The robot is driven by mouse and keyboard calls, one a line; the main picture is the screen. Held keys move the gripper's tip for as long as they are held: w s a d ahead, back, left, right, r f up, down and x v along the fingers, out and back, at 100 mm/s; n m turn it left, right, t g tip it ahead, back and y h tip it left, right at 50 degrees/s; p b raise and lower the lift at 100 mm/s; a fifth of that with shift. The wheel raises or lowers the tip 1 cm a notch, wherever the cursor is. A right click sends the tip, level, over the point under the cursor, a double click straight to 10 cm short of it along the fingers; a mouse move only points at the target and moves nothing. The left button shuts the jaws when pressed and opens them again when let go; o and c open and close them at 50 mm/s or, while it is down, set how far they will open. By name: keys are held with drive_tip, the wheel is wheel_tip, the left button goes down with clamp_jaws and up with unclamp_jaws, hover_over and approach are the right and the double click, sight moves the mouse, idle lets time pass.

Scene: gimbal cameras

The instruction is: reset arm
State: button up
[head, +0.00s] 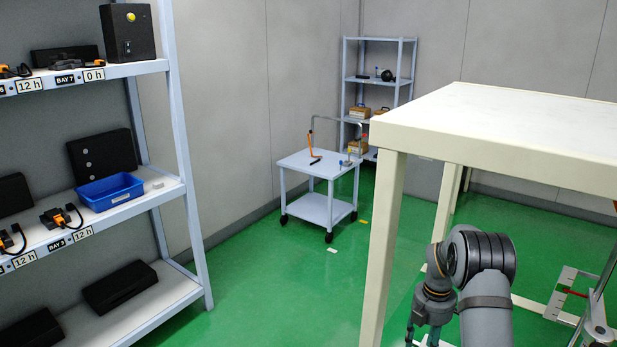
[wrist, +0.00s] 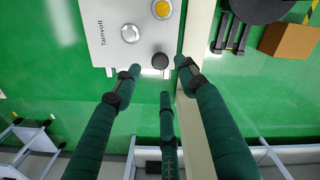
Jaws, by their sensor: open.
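My arm (head: 482,270) is bent in the lower right of the head view, beside a leg of the cream table (head: 500,125). My gripper (wrist: 160,78) shows in the wrist view with three dark green fingers spread apart. Nothing is held between them. In the head view only part of the gripper shows at the bottom edge. Beyond the fingertips is a light panel (wrist: 122,48) with a yellow button, a silver knob and a black knob. Whether the fingers touch it cannot be told.
A shelf rack (head: 180,150) with black boxes and a blue bin (head: 110,191) stands at left. A small wheeled cart (head: 318,165) and a back shelf (head: 378,80) stand farther off. Green floor (head: 290,290) is clear between rack and table.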

wheel_tip(320, 180, down, 5)
drive_tip(key=shift+r, duration=0.1)
drive_tip(key=shift+s+d, duration=0.1)
drive_tip(key=shift+d, duration=0.05)
drive_tip(key=shift+s+d, duration=0.1)
